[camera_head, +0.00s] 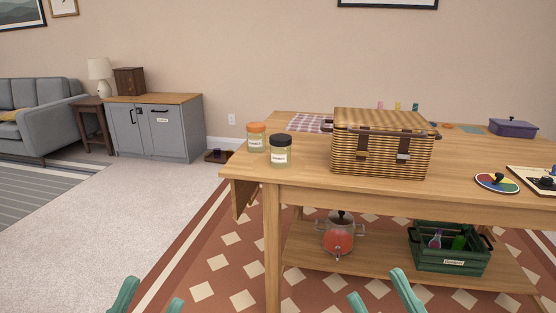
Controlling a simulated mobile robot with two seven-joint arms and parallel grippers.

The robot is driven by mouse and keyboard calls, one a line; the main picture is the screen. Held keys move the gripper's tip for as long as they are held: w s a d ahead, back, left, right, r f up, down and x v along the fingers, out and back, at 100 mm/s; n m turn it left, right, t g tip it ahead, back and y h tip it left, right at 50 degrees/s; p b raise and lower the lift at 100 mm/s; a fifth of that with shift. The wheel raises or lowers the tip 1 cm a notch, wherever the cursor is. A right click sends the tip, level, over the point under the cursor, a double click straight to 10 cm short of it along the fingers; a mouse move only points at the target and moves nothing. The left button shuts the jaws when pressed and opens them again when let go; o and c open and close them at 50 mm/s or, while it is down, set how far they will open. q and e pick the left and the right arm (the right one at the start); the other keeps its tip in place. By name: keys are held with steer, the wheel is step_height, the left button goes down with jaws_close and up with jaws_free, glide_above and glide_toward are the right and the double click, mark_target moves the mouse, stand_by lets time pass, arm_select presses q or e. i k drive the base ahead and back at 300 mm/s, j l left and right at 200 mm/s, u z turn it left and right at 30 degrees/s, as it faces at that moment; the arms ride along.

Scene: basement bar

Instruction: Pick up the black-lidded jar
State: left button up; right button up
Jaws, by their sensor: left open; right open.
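The black-lidded jar (281,154) stands upright near the left end of the wooden table (300,181). It has a clear, pale yellowish body and a white label. An orange-lidded jar (256,140) stands just behind it to the left. My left gripper (148,300) shows at the bottom left edge, green-fingered, open and empty. My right gripper (382,298) shows at the bottom centre-right, open and empty. Both are low in front of the table and well apart from the jar. The lower parts of both grippers are cut off by the frame.
A wicker basket (381,142) stands right of the jar, with a gap between. A checked cloth (306,123) lies behind. The table's front edge lies between my grippers and the jar.

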mark_target(280, 158)
steer(key=i+l, duration=0.5)
steer(key=l, duration=0.25)
steer(key=i+l, duration=0.25)
steer(key=i+l+u, duration=0.1)
steer(key=l+u, duration=0.2)
steer(key=u, duration=0.15)
steer(key=i+l+u, duration=0.1)
steer(key=l+u, duration=0.3)
steer(key=j+u, duration=0.1)
steer(key=u, duration=0.8)
